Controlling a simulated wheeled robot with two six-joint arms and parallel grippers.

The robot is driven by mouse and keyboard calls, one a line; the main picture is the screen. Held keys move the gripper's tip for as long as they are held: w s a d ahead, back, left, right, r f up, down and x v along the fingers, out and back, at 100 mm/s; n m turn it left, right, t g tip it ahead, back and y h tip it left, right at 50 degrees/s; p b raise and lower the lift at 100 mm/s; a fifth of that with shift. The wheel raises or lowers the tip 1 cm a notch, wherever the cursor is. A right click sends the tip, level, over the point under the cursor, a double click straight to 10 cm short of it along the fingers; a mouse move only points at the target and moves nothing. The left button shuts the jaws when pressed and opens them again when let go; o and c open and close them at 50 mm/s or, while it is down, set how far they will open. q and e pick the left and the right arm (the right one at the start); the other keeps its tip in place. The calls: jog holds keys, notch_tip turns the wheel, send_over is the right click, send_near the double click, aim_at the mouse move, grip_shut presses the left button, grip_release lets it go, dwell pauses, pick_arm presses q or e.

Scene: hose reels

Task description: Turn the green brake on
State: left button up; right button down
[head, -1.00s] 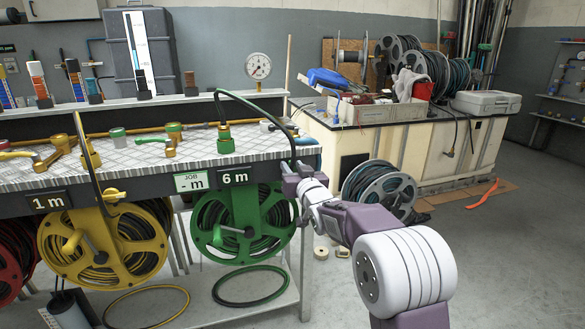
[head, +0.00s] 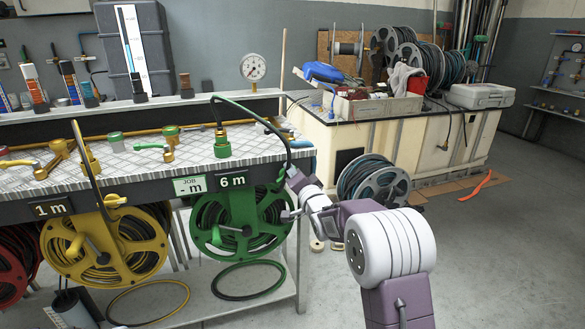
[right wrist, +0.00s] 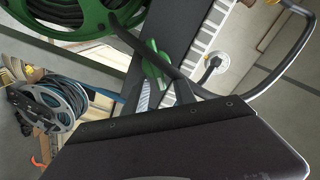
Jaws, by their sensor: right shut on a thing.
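The green reel (head: 240,222) hangs under the bench below the "6 m" plate. The green brake is a small green lever at the reel's upper right (head: 281,173), by the bench's right end. In the right wrist view the green lever (right wrist: 155,66) lies just beyond the dark gripper body, at the fingers. My right gripper (head: 290,178) reaches in from the right and is shut on this lever. The fingertips are small and partly hidden, so the exact grip is unclear. My left gripper is not in view.
The yellow reel (head: 105,240) hangs left of the green one. A green hose (head: 250,106) arches from a green-based fitting (head: 222,145) over the bench edge. A grey hose reel (head: 375,183) stands behind my arm.

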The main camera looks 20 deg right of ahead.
jog(key=shift+d+f+m+p, duration=0.1)
jog(key=shift+f+m+p, duration=0.3)
jog(key=shift+m, duration=0.8)
jog(key=shift+f+m+p, duration=0.2)
jog(key=shift+m+p, duration=0.25)
jog(key=shift+m, duration=0.75)
jog(key=shift+d+f+m+p, duration=0.1)
jog(key=shift+f+m+p, duration=0.3)
jog(key=shift+m, duration=0.8)
jog(key=c, duration=1.1)
grip_release()
jog(key=shift+a+r, duration=0.1)
jog(key=shift+r, duration=0.1)
